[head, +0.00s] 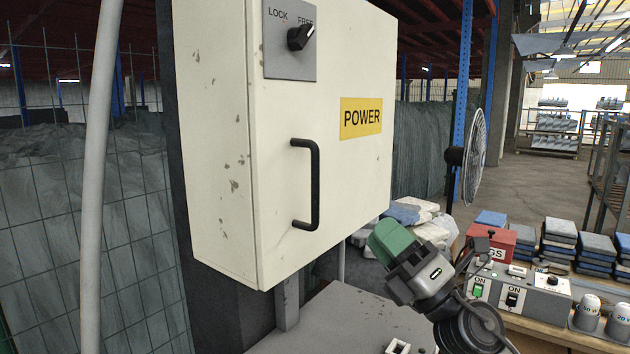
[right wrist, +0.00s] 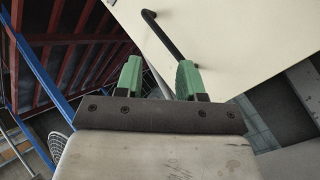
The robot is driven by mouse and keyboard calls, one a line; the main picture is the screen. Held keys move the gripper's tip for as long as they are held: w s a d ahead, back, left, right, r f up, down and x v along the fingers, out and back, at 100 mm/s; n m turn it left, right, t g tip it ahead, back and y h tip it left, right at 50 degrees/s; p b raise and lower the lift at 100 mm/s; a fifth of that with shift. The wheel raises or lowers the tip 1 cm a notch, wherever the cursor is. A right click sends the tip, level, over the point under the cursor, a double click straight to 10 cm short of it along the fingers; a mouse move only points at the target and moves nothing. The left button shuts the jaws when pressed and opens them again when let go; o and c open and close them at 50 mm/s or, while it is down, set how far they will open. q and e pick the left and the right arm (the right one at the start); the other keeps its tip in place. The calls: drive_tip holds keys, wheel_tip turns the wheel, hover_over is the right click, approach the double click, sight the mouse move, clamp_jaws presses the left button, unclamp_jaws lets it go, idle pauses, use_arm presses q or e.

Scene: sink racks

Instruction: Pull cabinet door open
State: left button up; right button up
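The cream cabinet door (head: 345,190) looks closed, with a yellow POWER label (head: 361,118) on it. Its black upright handle (head: 313,185) is near the door's left side. A black knob (head: 301,37) on a grey LOCK/FREE plate points up and right toward FREE. My right gripper (head: 390,240), with green fingers, is below and right of the handle, apart from it. In the right wrist view my right gripper (right wrist: 159,75) is open and empty, and the handle (right wrist: 170,35) lies ahead, its lower end near the right finger. My left gripper is out of view.
A grey surface (head: 340,325) lies below the cabinet. A bench on the right holds a control box (head: 520,290), a red box (head: 490,243) and stacked blue-grey items. A fan (head: 477,155) stands behind. A pale pole (head: 98,170) and wire mesh are on the left.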

wheel_tip(320, 180, up, 5)
drive_tip(key=a+n+g, duration=0.2)
drive_tip(key=n+g, duration=0.5)
drive_tip(key=n, duration=0.3)
wheel_tip(320, 180, up, 2)
drive_tip(key=n+g+h+p, duration=0.1)
drive_tip(key=n+h+p, duration=0.2)
drive_tip(key=n+p, duration=0.1)
hover_over(316, 220)
drive_tip(key=shift+w+a+r, duration=0.1)
drive_tip(key=shift+w, duration=0.25)
drive_tip(key=shift+c, duration=0.2)
clamp_jaws()
